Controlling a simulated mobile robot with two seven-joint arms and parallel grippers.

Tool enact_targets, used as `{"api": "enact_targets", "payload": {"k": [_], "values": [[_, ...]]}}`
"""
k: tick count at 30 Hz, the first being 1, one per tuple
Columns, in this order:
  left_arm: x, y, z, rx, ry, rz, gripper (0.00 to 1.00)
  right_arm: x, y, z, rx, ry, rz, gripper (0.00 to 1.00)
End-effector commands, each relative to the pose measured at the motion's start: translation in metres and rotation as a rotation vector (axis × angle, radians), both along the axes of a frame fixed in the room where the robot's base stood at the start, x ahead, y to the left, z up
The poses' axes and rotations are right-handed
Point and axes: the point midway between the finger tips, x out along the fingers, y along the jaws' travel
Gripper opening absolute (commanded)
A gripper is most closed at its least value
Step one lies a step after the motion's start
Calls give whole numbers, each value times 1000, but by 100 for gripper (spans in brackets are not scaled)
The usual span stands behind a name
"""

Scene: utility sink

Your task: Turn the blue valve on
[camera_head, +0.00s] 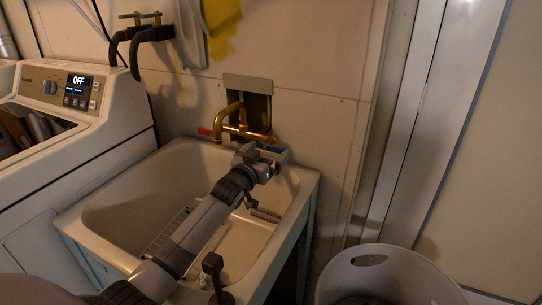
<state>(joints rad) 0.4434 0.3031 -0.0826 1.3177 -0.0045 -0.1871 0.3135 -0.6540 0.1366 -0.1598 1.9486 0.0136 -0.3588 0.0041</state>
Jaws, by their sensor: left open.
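The brass faucet (229,118) is on the wall above the back of the utility sink (306,181). Its red handle (205,131) is on the left. The blue valve handle (273,148) is on the right, small and partly hidden by my left gripper (270,161). My left gripper is open at the sink's back right, right by the blue handle. I cannot tell whether it touches the handle. My left arm reaches across the basin from the lower left. My right gripper is not in view.
A washing machine (118,121) with an OFF display stands left of the sink. A light laundry basket (395,262) stands on the floor at the lower right. Brass taps with black hoses (136,50) are on the wall at upper left. A door frame is on the right.

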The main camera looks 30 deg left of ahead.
Motion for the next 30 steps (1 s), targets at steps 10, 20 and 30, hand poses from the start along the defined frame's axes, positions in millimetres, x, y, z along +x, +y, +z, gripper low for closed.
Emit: {"api": "enact_targets", "payload": {"k": [10,20,30], "values": [[25,2,-1,0,-1,1,100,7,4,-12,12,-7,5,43],[27,2,1,0,0,1,100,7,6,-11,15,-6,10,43],[27,2,1,-4,0,1,50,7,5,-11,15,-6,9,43]]}}
